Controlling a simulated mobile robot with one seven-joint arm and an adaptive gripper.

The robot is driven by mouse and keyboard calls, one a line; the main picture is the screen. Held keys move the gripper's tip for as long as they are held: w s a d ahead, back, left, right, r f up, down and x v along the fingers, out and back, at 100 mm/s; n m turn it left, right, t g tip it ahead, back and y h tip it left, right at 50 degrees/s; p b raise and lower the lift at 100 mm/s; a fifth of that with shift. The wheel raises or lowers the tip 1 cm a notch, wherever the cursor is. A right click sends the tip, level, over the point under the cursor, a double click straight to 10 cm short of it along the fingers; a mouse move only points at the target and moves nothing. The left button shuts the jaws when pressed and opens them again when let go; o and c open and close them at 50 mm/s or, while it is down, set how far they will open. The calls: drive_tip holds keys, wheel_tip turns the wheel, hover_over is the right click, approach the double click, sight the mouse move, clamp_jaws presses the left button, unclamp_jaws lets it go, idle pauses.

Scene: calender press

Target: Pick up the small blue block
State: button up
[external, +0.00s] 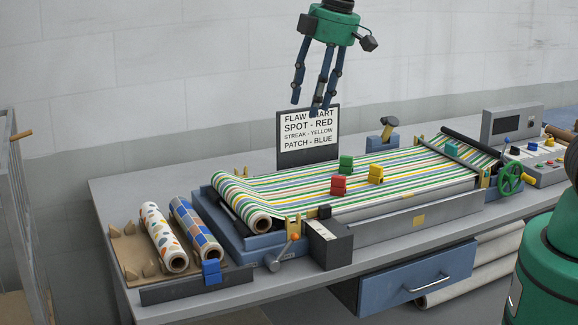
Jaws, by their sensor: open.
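A small blue block (212,272) sits at the front right of the roll tray at the left end of the bench. It is in front of the blue-checked roll and close to the tray's dark front edge. It looks stepped in shape, like the red, green and yellow blocks. My gripper (312,108) hangs high above the bench, fingers pointing down and spread apart, with nothing between them. It is well above the blue block and to its right. The fingertips overlap the flaw chart in the picture.
A red block (338,187), a green block (346,164) and a yellow block (376,174) stand on the striped sheet (420,165). A spotted roll (160,235) and a checked roll (190,225) lie in the tray (135,262). The flaw chart (308,155) stands behind the press.

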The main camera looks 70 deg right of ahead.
drive_tip(key=w+a+f+n+g+p, duration=0.1)
drive_tip(key=w+a+f+p, duration=0.1)
drive_tip(key=w+f, duration=0.3)
drive_tip(key=w+a+f+n+p, duration=0.1)
drive_tip(key=w+a+f+p, duration=0.15)
drive_tip(key=w, duration=0.45)
drive_tip(key=n+g+p, duration=0.2)
drive_tip(key=p, duration=0.1)
hover_over(211, 271)
drive_tip(key=d, duration=0.1)
wheel_tip(211, 271, down, 14)
drive_tip(key=f, duration=0.1)
drive_tip(key=shift+w+d+r, duration=0.1)
drive_tip(key=shift+w+r, duration=0.15)
drive_tip(key=shift+w, duration=0.15)
drive_tip(key=shift+f+p, duration=0.6)
drive_tip(key=shift+f, duration=3.65)
drive_tip(key=shift+f, duration=0.1)
drive_tip(key=shift+f+p, duration=0.65)
drive_tip(key=shift+f, duration=1.85)
